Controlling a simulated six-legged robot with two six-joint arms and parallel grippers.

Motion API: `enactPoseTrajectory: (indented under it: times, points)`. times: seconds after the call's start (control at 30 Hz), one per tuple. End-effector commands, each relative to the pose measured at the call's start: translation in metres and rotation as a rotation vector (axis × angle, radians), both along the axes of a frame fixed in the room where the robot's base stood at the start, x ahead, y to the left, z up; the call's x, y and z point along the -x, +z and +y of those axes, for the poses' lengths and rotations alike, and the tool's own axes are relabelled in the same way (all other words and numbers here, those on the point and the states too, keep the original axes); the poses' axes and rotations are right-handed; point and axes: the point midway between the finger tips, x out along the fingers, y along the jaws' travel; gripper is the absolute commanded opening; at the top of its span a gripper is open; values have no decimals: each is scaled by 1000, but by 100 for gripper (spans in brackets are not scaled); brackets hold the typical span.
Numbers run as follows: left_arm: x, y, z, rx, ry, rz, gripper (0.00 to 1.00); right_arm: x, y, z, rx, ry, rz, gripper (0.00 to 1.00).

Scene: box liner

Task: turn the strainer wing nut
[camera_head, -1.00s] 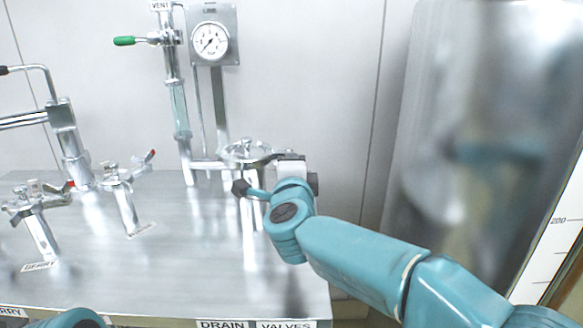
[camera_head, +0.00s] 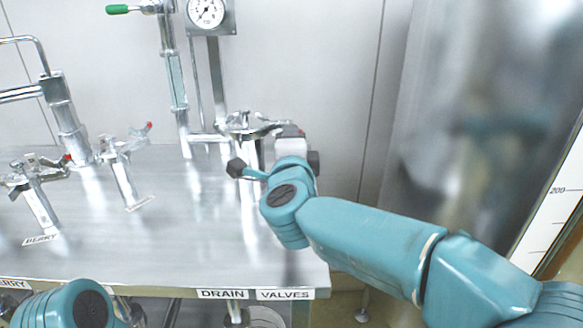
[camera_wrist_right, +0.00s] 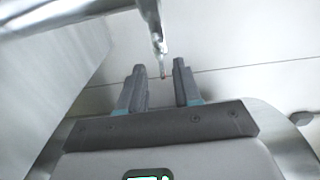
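A metal strainer-like fitting (camera_head: 240,128) with a lid and clamp parts on top stands at the table's right part; I cannot clearly make out its wing nut. My right gripper (camera_wrist_right: 160,68) is just right of this fitting's top in the head view, mostly hidden by its own wrist. In the right wrist view its two dark fingers are apart. A slim metal bar (camera_wrist_right: 153,22) with a small reddish tip reaches between the fingertips, and I see no finger closed on it. My left forearm shows at the bottom left of the head view, but its gripper is out of frame.
Two smaller metal fittings (camera_head: 36,193) and (camera_head: 122,170) with red-tipped handles stand on the steel table (camera_head: 165,245) at left. A sight-glass pipe (camera_head: 176,80) and gauge (camera_head: 207,12) rise behind. A large shiny cylinder (camera_head: 480,90) stands at right.

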Motion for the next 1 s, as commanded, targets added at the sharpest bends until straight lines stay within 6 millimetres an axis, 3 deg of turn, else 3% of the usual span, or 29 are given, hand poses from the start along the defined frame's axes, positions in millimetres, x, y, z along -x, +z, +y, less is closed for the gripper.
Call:
enactPoseTrajectory:
  times: [0.3,0.5,0.7,1.0]
  points:
    - [0,-6,0,0,0,0,0,86,1,1,-2,4,-2,33]
    - [0,-6,0,0,0,0,0,120,1,1,-2,2,-2,33]
    - [0,-6,0,0,0,0,0,132,1,0,-3,0,-1,33]
    - [0,-6,0,0,0,0,0,132,0,0,-2,-1,-1,33]
